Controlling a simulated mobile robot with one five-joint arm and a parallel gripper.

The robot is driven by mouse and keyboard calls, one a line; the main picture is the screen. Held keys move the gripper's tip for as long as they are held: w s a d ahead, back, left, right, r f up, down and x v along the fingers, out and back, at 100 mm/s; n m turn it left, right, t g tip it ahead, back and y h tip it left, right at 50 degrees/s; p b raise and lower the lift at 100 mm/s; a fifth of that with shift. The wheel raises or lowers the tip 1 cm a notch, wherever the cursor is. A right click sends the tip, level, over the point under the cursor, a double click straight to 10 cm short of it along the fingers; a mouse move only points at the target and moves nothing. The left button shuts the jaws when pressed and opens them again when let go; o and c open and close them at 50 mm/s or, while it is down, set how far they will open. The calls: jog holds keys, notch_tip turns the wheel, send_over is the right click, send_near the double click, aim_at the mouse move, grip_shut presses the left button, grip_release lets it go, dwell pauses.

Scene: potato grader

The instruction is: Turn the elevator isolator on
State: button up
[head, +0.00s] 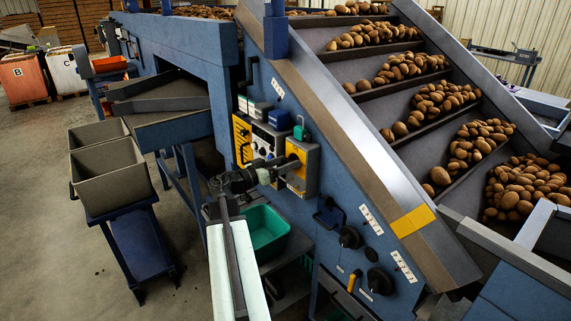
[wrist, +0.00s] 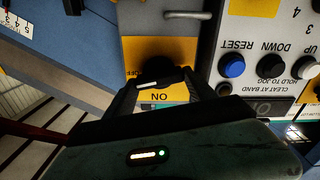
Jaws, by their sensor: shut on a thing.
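The elevator isolator is a grey box with a yellow plate (head: 299,172) on the machine's side in the head view. In the wrist view its yellow plate (wrist: 160,47) carries a black rotary knob (wrist: 165,72). The upside-down ON label lies below the knob there and the OFF label to its left. The knob's white mark points left and slightly down, close to OFF. My gripper (head: 282,168) reaches the isolator's front in the head view. In the wrist view my gripper (wrist: 160,88) is shut on the knob, a finger on either side.
A button panel (wrist: 270,65) with blue and black buttons is close beside the isolator. A yellow box (head: 242,140) stands left of it. A green tray (head: 265,250) is below. The sloping elevator frame (head: 360,150) rises at right. Grey bins (head: 110,175) stand left; open floor lies beyond.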

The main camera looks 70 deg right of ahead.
jog(key=shift+w+f+n, duration=0.1)
jog(key=shift+f+n, duration=0.05)
jog(key=shift+n, duration=3.6)
jog(key=shift+f+n, duration=0.1)
jog(key=shift+n, duration=3.65)
jog(key=o, duration=1.4)
jog(key=v, duration=0.7)
jog(key=shift+w+a, duration=0.2)
jog(key=shift+a, duration=0.1)
